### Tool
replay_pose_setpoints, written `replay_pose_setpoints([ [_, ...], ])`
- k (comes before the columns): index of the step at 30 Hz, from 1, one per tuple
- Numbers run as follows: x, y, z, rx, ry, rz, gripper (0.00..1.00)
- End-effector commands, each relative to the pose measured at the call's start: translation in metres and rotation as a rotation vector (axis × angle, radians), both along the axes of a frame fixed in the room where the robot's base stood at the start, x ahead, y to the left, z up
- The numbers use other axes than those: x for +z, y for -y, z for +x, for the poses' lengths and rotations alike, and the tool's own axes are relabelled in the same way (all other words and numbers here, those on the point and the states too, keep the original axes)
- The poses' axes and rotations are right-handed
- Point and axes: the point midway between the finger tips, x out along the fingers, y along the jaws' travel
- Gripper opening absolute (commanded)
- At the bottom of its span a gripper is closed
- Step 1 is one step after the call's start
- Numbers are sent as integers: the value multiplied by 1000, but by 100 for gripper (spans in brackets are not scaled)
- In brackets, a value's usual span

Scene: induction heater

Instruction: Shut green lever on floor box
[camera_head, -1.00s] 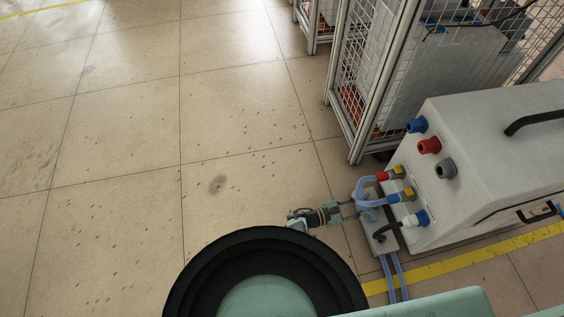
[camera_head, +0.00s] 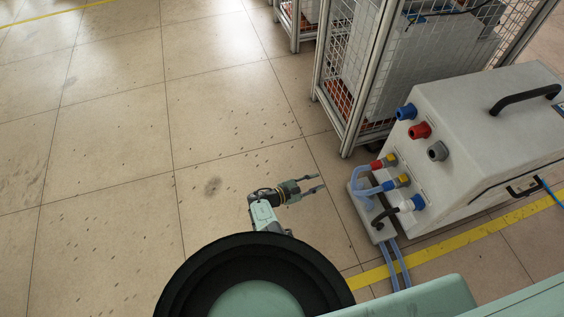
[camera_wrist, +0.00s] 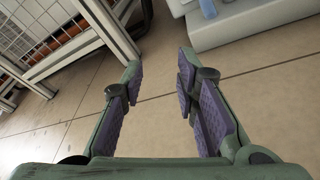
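The floor box (camera_head: 362,222) is a low grey block on the floor in front of the large white cabinet (camera_head: 470,150). Blue hoses (camera_head: 366,182) run from it to the cabinet. I cannot make out a green lever in either view; it may be hidden by the hoses or too small. My gripper (camera_head: 320,182) is to the left of the floor box, apart from it. In the wrist view my gripper (camera_wrist: 160,72) is open and empty, with bare floor between its fingers. A grey edge of the floor box (camera_wrist: 240,32) shows at the upper right there.
A wire mesh cage (camera_head: 350,75) on metal posts stands behind and left of the cabinet. Blue, red and grey connectors (camera_head: 420,130) stick out of the cabinet's face. A yellow floor line (camera_head: 450,248) runs past the cabinet. The floor at left is clear.

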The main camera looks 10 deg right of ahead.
Motion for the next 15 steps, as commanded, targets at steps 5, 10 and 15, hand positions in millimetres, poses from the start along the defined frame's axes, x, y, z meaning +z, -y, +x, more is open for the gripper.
replay_pose_setpoints([
  [5,4,-24,29,36,67,70,28],
  [10,9,-46,54,66,123,135,28],
  [15,14,-69,76,97,176,197,28],
])
